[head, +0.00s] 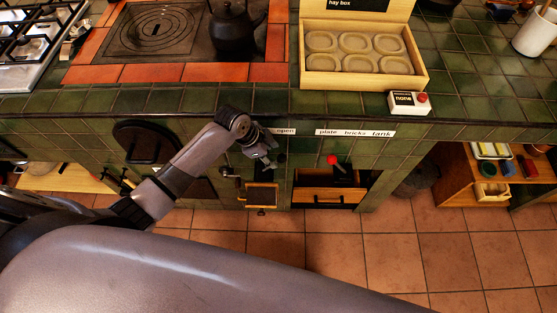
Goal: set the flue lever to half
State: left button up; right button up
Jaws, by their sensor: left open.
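My left gripper (266,158) is open and hangs in front of the green tiled hearth front, under the left part of the label strip. On that strip (284,131) I can read "open"; the gripper and wrist cover the words to its left. A small dark knob shows just beside the fingertips, but I cannot tell if it is the flue lever or which setting it is at. I cannot tell if the gripper touches it. To the right, a red-knobbed lever (333,159) sits under a strip reading "plate", "bricks", "tank" (355,133). My right gripper is out of view.
A kettle (233,30) stands on the hot plate. Below are a small framed door (262,195) and a drawer (322,197). A wooden shelf (460,165) stands right; tiled floor (390,250) is clear.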

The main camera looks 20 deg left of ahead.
aim_at(278, 162)
pick_arm(q)
jog(key=x, duration=0.7)
jog(key=shift+b, duration=0.35)
jog(key=shift+r, duration=0.1)
jog(key=shift+c, duration=0.4)
jog(key=shift+s, duration=0.1)
grip_shut()
